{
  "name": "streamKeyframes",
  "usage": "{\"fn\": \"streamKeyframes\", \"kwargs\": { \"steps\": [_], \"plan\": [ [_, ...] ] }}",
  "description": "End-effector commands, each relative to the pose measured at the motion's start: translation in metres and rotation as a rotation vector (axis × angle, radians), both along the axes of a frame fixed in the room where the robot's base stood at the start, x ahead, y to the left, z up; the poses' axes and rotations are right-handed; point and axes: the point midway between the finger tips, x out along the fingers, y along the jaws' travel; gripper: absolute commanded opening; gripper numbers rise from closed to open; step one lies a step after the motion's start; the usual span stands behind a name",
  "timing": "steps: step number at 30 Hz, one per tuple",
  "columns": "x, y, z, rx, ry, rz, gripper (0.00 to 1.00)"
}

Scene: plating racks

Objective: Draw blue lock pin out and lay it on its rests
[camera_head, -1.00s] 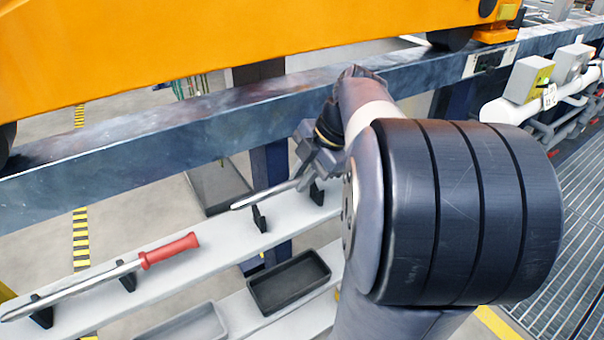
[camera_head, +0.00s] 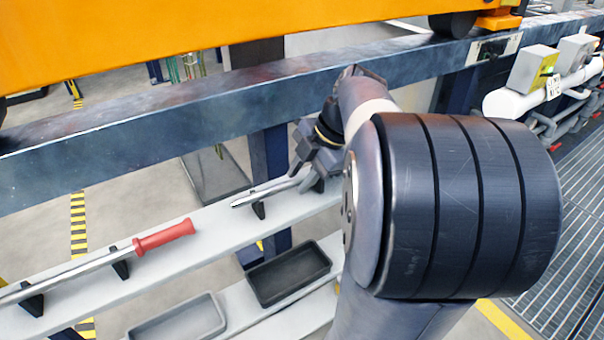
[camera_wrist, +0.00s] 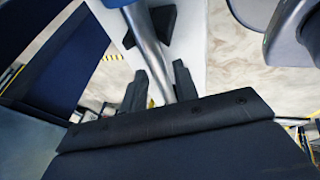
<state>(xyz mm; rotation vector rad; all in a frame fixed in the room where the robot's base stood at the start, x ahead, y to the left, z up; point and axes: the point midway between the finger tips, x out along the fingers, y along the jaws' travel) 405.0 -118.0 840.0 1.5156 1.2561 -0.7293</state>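The lock pin (camera_head: 268,190) is a bare metal rod in the head view, its left end over the left black rest (camera_head: 258,209). The right rest (camera_head: 318,182) is close under my gripper (camera_head: 308,165). In the wrist view, the rod (camera_wrist: 148,45) runs up from between the fingers of my gripper (camera_wrist: 161,88) past black rests (camera_wrist: 163,20), with a blue part (camera_wrist: 117,2) at the top edge. Contact with the rests is hard to tell. My arm hides the pin's right side in the head view.
A red-handled pin (camera_head: 165,236) lies on rests on the same white shelf (camera_head: 205,225). Black (camera_head: 290,275) and grey (camera_head: 178,320) trays stand lower. A dark rail (camera_head: 150,118) and orange machine (camera_head: 140,45) are above. White pipework (camera_head: 515,103) is at right.

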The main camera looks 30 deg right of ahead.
Motion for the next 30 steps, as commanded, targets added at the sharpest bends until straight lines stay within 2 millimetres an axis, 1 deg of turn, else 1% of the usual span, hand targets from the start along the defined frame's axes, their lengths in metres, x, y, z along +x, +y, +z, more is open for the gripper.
{"fn": "streamKeyframes", "kwargs": {
  "steps": [1,4,10,14,17,24,27,30],
  "plan": [
    [0.000,0.000,0.000,0.000,0.000,0.000,0.33],
    [0.000,0.000,0.000,0.000,0.001,0.000,0.41],
    [-0.001,0.000,-0.001,0.001,0.004,-0.001,0.41],
    [-0.002,-0.003,0.007,0.000,0.002,-0.001,0.41],
    [-0.006,-0.008,0.021,0.000,0.000,-0.002,0.41],
    [-0.020,-0.026,0.066,-0.002,-0.001,-0.004,0.41],
    [-0.025,-0.032,0.081,-0.001,0.000,-0.003,0.41],
    [-0.028,-0.035,0.090,-0.001,-0.001,-0.002,0.41]
  ]
}}
